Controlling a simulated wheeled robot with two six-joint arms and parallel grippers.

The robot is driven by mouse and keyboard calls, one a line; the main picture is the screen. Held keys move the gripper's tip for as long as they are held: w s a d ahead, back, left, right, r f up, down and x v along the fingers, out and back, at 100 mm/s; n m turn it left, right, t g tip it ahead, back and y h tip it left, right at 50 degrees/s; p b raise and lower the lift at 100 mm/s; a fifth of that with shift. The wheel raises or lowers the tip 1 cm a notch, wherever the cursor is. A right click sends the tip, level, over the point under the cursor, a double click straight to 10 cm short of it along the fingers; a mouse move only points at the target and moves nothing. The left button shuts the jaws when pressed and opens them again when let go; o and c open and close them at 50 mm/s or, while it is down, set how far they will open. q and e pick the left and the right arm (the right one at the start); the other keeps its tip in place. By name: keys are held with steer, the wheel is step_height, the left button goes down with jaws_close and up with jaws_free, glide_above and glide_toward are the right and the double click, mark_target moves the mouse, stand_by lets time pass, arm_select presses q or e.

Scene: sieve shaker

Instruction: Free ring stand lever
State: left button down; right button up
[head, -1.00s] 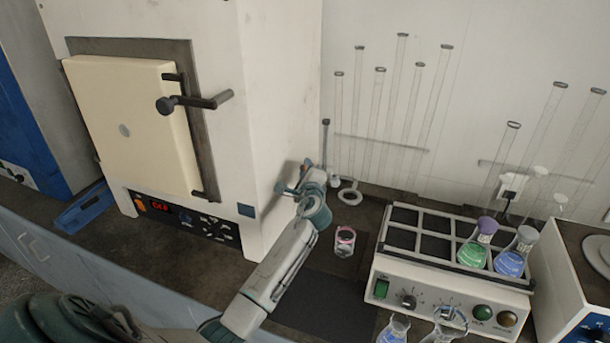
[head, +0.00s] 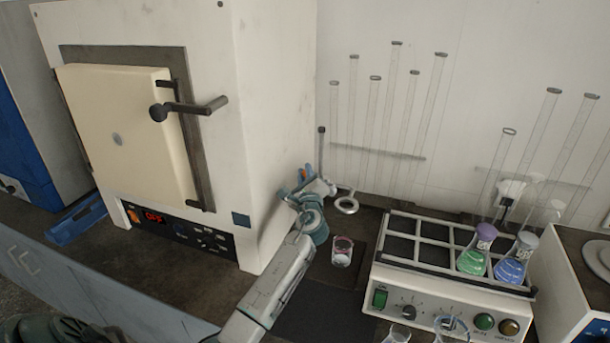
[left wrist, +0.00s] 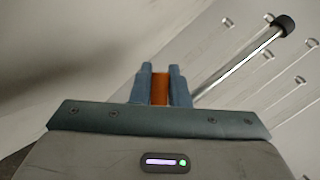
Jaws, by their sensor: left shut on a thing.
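The ring stand has a thin upright rod (head: 321,148) with a dark cap and a pale ring (head: 346,205) low on its right side. It stands beside the furnace's right wall. My left gripper (head: 304,174) is at the stand's left, low near the ring, with its blue fingers shut on a small orange piece that appears to be the lever. In the left wrist view the orange lever (left wrist: 159,89) sits between the two fingers, and the rod (left wrist: 240,64) with its black cap runs up to the right. The lever's joint with the rod is hidden. My right gripper is not in view.
A white furnace (head: 270,110) with a closed cream door stands close on the left. A small glass beaker (head: 342,252) is right of my forearm. A rack-topped instrument (head: 440,300) holds two stoppered flasks. Tall glass tubes (head: 395,120) line the back wall.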

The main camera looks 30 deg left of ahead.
arm_select(q)
steer(key=c, duration=1.4)
jaws_free()
steer(key=b+v, duration=0.2)
steer(key=v, duration=0.8)
steer(key=shift+s+d+b, duration=0.25)
steer(key=shift+s+b, duration=0.05)
steer(key=shift+b, duration=0.1)
steer(key=shift+f, duration=0.1)
